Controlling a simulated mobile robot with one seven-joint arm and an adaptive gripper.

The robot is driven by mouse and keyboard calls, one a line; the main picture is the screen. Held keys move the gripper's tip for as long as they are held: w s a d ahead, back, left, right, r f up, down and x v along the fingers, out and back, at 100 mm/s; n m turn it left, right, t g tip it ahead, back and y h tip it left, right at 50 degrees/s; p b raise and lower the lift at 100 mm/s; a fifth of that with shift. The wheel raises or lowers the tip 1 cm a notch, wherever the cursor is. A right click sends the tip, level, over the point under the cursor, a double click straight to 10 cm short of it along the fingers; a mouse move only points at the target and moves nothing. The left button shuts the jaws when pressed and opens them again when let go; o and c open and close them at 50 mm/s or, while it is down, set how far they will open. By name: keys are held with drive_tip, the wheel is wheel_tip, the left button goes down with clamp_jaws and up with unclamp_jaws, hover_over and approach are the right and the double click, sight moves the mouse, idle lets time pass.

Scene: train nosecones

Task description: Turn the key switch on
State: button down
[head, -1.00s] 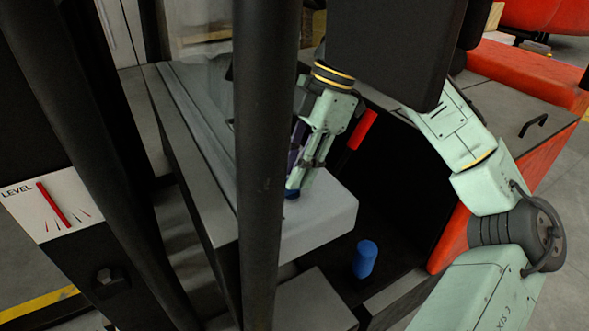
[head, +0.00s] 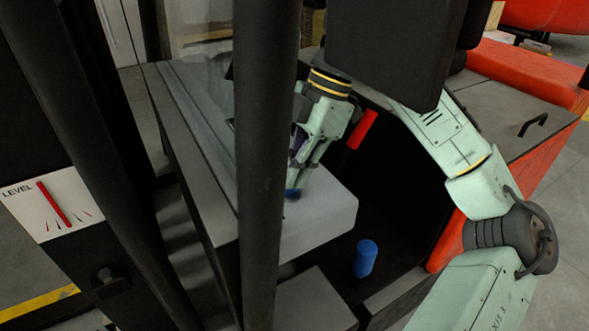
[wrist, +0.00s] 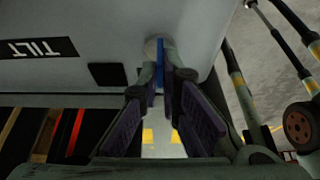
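The key switch shows in the wrist view as a round grey base (wrist: 152,46) on a light grey panel, with a thin blue key (wrist: 159,72) standing out from it. My gripper (wrist: 160,68) has one fingertip on each side of the key, with little or no gap, and looks shut on it. In the head view my gripper (head: 298,180) reaches down to the grey console (head: 325,215), and a bit of blue shows at its tips. The fingers and the black post hide most of the switch there. The switch's marked positions cannot be read.
A black post (head: 265,200) stands in front of the console. A dark panel (head: 395,45) hangs above my arm. A red handle (head: 362,130) and a blue cylinder (head: 366,258) are close by. A TILT label (wrist: 38,48) is on the panel.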

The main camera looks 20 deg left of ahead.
drive_tip(key=shift+m, duration=0.3)
drive_tip(key=m+t+y, duration=0.1)
drive_tip(key=m, duration=0.2)
drive_tip(key=shift+s+m, duration=0.1)
drive_tip(key=shift+m, duration=0.2)
drive_tip(key=m+t, duration=0.1)
drive_tip(key=m, duration=0.2)
drive_tip(key=shift+d+m+y, duration=0.1)
drive_tip(key=shift+m+y, duration=0.2)
drive_tip(key=m+t, duration=0.1)
drive_tip(key=m, duration=0.2)
drive_tip(key=shift+s+m+t, duration=0.15)
drive_tip(key=shift+m+t, duration=0.15)
drive_tip(key=shift+t, duration=0.1)
drive_tip(key=shift+m+t, duration=0.7)
drive_tip(key=shift+m, duration=1.1)
drive_tip(key=c, duration=1.8)
unclamp_jaws()
